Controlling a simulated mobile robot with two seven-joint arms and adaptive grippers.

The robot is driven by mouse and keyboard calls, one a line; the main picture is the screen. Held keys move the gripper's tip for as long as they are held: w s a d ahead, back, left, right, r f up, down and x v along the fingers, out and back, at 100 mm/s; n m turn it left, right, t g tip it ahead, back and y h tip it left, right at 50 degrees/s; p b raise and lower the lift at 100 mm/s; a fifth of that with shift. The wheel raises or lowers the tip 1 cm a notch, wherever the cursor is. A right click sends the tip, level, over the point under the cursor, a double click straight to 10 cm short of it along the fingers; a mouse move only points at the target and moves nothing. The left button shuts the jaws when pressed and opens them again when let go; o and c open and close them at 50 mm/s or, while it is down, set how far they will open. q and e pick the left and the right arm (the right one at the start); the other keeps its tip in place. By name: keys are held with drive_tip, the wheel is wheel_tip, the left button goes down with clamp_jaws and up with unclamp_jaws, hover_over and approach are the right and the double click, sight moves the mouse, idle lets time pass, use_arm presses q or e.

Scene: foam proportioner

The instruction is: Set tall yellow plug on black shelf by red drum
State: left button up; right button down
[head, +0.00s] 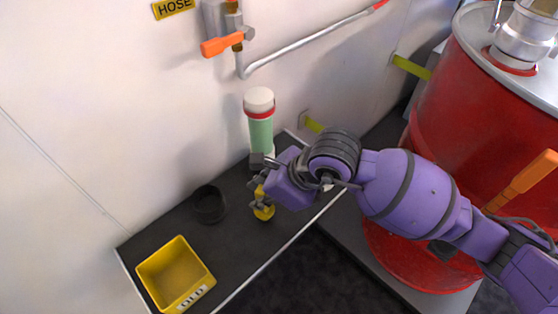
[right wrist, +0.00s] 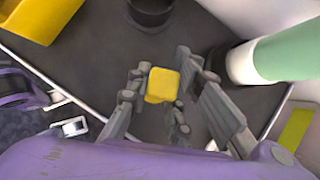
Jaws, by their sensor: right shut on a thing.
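The tall yellow plug (head: 264,212) is upright at the black shelf (head: 232,248), near its front edge in the head view. My right gripper (head: 261,190) is shut on it from above. In the right wrist view the yellow plug (right wrist: 162,84) shows its square top between the two fingers (right wrist: 158,98). Whether its foot touches the shelf I cannot tell. The red drum (head: 452,125) stands to the right of the shelf, partly behind my right arm. My left gripper is not in view.
A yellow bin (head: 172,268) sits at the shelf's left end. A black round cup (head: 209,204) stands between bin and plug. A green and white cylinder (head: 260,125) stands close behind my right gripper. An orange-handled valve (head: 222,45) is on the wall.

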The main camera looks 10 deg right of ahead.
drive_tip(key=shift+w, duration=0.1)
drive_tip(key=c, duration=1.6)
unclamp_jaws()
drive_tip(key=shift+r, duration=0.1)
